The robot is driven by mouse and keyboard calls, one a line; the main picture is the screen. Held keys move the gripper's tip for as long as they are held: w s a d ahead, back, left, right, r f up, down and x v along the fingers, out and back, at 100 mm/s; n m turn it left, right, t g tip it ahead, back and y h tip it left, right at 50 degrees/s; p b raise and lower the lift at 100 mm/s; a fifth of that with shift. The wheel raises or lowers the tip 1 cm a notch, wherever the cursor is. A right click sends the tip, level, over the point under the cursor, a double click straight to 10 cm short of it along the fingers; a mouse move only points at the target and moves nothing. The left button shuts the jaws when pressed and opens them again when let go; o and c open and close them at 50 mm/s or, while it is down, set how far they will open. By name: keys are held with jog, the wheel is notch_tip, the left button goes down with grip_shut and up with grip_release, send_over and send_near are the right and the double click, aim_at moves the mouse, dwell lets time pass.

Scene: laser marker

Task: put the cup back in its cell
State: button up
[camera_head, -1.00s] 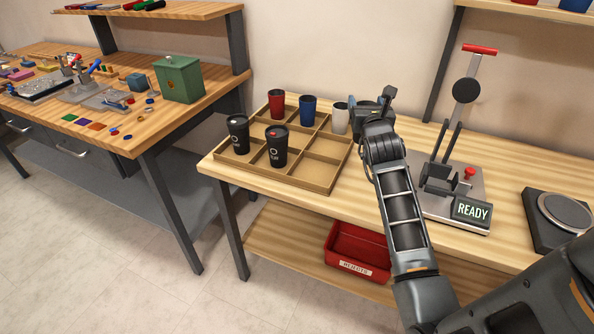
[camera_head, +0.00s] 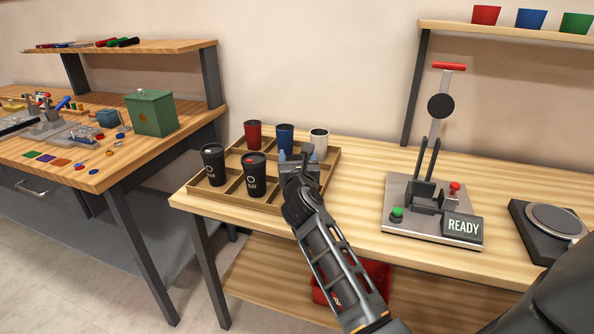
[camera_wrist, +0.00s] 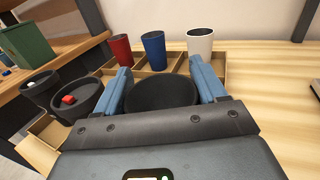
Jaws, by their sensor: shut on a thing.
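My gripper (camera_head: 295,154) is over the right part of the divided wooden tray (camera_head: 235,204). In the wrist view its two blue fingers (camera_wrist: 160,80) are shut on a dark cup (camera_wrist: 160,93), whose round black top shows between them. In the head view my gripper and arm hide this cup. I cannot tell whether its base touches the tray. Two black cups stand upright in the tray to its left: one at the left (camera_head: 213,165) and one nearer (camera_head: 255,175), with a small red piece on top.
A red cup (camera_head: 253,136), a blue cup (camera_head: 285,139) and a white cup (camera_head: 319,143) stand along the tray's back, close behind my gripper. A lever press (camera_head: 425,195) with a READY display (camera_head: 463,227) stands right. Bare tabletop lies between tray and press.

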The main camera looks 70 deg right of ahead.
jog(key=shift+f+b, duration=0.3)
jog(key=shift+f, duration=0.9)
jog(key=shift+f, duration=0.1)
jog(key=shift+f, duration=0.1)
jog(key=o, duration=0.7)
jog(key=shift+r, duration=0.25)
jog(key=v, duration=1.2)
jog(key=shift+b, duration=0.35)
